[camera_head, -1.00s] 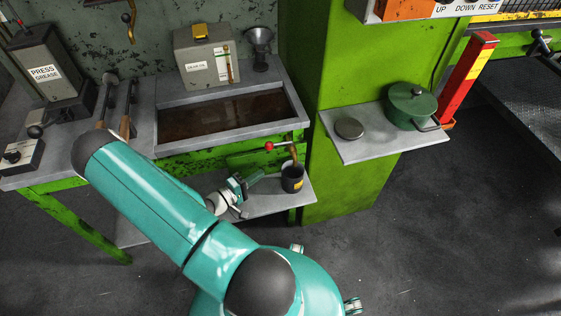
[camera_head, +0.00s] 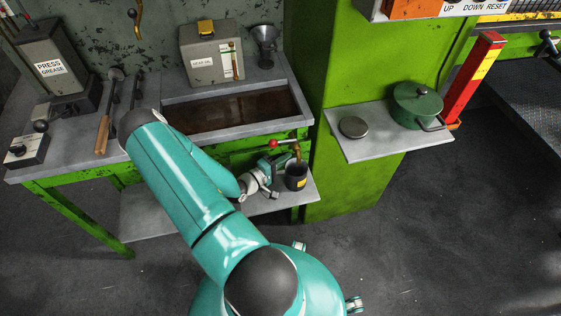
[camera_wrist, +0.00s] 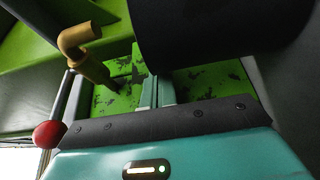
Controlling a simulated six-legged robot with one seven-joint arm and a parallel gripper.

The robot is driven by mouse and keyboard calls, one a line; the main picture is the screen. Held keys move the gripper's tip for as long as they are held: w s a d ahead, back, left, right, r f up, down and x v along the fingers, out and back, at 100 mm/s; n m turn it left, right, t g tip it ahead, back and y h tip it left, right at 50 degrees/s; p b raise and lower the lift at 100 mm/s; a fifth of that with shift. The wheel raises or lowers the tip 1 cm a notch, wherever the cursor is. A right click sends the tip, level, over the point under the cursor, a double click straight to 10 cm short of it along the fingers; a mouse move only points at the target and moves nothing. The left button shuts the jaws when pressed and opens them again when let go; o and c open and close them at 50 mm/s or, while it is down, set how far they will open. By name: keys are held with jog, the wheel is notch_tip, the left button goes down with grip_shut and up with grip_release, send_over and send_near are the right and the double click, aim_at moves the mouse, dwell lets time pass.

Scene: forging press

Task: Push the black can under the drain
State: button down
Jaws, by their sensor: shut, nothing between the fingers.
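The black can (camera_head: 296,177) with a small yellow label stands upright on the low shelf, near its right end. The brass drain pipe (camera_head: 298,153) comes down from the green bench front, and its lower end shows just above or behind the can's rim; the exact alignment cannot be told. My gripper (camera_head: 283,161) is shut and empty, at the can's upper left; whether it touches is unclear. In the wrist view the can (camera_wrist: 220,30) is a large dark shape beyond the shut fingers (camera_wrist: 157,92), and the brass pipe (camera_wrist: 82,52) is to their left.
A red-knobbed valve lever (camera_head: 272,143) sticks out close above my gripper. The grey shelf (camera_head: 270,203) is bare in front of the can. The green press column (camera_head: 330,190) rises to the right, with a side shelf (camera_head: 385,148) holding a green pot (camera_head: 417,105).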

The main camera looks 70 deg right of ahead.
jog(key=shift+s+a, duration=0.55)
jog(key=shift+a, duration=0.1)
jog(key=shift+w, duration=0.15)
